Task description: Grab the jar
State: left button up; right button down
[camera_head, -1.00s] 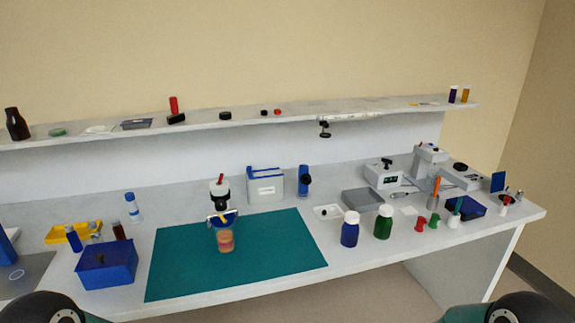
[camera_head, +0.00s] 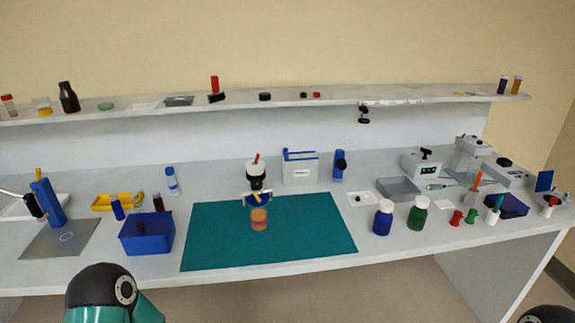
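A clear jar with orange-brown contents (camera_head: 259,218) stands upright on the teal mat (camera_head: 310,240) in the middle of the bench. A blue part with a yellow piece (camera_head: 257,199) appears at or just behind its top; I cannot tell whether they touch. A blue bottle (camera_head: 383,218) and a green bottle (camera_head: 418,214), both with white caps, stand to the right of the mat. Neither gripper is in view. Only a part of my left arm shows at the lower left, and a small part of my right arm at the bottom right corner.
A dark blue box (camera_head: 147,234) stands left of the mat, near a yellow tray (camera_head: 117,202). A black-and-white device (camera_head: 256,174) stands behind the jar. A shelf (camera_head: 300,102) with small items runs along the back. The mat's right part is clear.

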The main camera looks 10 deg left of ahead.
aim_at(258, 213)
jog(key=z, duration=0.1)
jog(key=i, duration=0.2)
jog(key=u, duration=2.45)
jog(key=k, duration=1.2)
jog(key=z, duration=1.15)
jog(key=i, duration=0.95)
jog(key=u, duration=0.4)
